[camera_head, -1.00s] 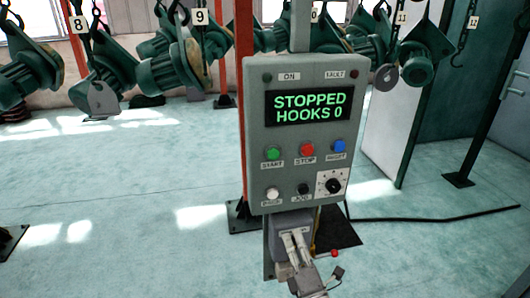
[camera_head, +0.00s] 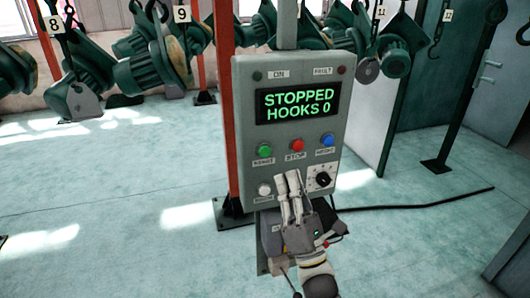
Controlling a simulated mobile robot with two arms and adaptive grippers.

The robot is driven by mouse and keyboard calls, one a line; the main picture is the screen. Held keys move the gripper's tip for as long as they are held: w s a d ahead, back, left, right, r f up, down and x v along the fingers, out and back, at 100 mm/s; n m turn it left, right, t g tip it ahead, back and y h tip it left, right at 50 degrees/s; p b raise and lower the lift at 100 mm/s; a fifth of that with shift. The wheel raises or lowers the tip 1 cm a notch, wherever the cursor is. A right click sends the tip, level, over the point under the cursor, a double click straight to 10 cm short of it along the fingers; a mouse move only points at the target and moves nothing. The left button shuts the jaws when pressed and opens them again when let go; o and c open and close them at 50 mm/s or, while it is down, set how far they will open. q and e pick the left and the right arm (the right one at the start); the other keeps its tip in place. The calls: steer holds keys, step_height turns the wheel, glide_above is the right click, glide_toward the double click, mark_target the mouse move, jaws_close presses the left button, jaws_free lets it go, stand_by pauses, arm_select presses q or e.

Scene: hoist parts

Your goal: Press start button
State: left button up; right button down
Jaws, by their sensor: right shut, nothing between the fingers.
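The grey control panel (camera_head: 287,128) stands upright on a post in the middle of the view. Its screen (camera_head: 297,104) reads "STOPPED HOOKS 0". The green start button (camera_head: 265,151) is at the left of the upper button row. The red stop button (camera_head: 297,145) and a blue button (camera_head: 328,140) are to its right. My right gripper (camera_head: 288,182) is shut and empty, in front of the panel's lower part. Its fingertips point up, below and a little right of the start button, apart from it in the picture. It hides the lower middle button. My left gripper is not in view.
A white button (camera_head: 264,190) and a black rotary knob (camera_head: 323,179) flank my gripper on the panel. A red post (camera_head: 226,100) stands behind the panel's left side. Green hoists (camera_head: 155,58) hang behind. A black cable (camera_head: 420,203) lies on the open floor.

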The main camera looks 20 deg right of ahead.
mark_target(265, 151)
steer(key=shift+w+a+b, duration=0.15)
steer(key=shift+w+b, duration=1.4)
steer(key=shift+w, duration=2.9)
steer(key=shift+w+b, duration=0.4)
steer(key=shift+w, duration=0.05)
